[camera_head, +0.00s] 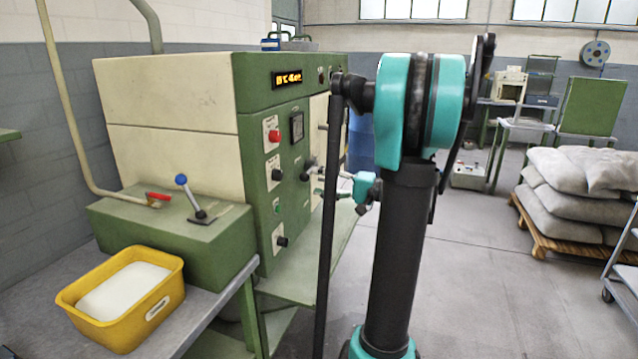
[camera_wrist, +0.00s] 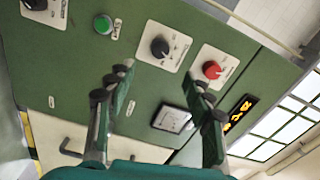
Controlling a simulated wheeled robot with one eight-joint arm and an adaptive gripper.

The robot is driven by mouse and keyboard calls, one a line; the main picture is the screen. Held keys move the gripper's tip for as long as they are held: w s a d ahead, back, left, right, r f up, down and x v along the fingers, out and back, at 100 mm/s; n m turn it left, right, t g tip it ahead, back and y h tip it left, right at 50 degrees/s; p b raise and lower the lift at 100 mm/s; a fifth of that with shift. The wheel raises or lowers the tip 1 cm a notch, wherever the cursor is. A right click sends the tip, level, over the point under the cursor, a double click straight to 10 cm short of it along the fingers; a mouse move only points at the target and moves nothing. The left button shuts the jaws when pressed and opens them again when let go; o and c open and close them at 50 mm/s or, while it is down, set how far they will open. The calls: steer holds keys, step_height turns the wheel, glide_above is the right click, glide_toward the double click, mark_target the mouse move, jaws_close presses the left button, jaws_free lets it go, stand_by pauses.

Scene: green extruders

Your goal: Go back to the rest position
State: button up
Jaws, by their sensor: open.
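My gripper (camera_wrist: 160,88) is open in the wrist view, with its two dark jointed fingers well apart and nothing between them. The green control panel (camera_wrist: 60,70) fills most of that view, tilted. A black knob (camera_wrist: 160,48) and a red knob (camera_wrist: 212,70) show beyond the fingertips. In the head view my gripper (camera_head: 328,182) is small, in front of the green machine panel (camera_head: 262,255) and partly behind my arm. I cannot tell whether the fingertips touch the panel.
The beige and green machine (camera_head: 165,105) stands left of my arm. A yellow tub (camera_head: 150,312) of white material and a blue-tipped lever (camera_head: 186,192) are at lower left. Sacks (camera_head: 570,175) on a wooden pallet (camera_head: 545,235) stand at right. The floor (camera_head: 480,285) between is clear.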

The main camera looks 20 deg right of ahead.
steer(key=s+a+f+n+g+h, duration=0.1)
steer(key=s+a+f+g+h, duration=0.2)
steer(key=s+a+f, duration=0.4)
steer(key=s+a+f+n+g+h, duration=0.1)
steer(key=s+a+f+g+h, duration=0.15)
steer(key=a+f, duration=0.4)
steer(key=s+d+f+n+h, duration=0.1)
steer(key=s+d+f+h, duration=0.2)
steer(key=s+f+h, duration=0.1)
steer(key=s+d+f+n+h, duration=0.2)
steer(key=s+d+f+h, duration=0.2)
steer(key=s+f, duration=0.3)
steer(key=shift+s+d+f+g+h, duration=0.3)
steer(key=shift+s+g+h, duration=0.2)
steer(key=shift+s, duration=0.7)
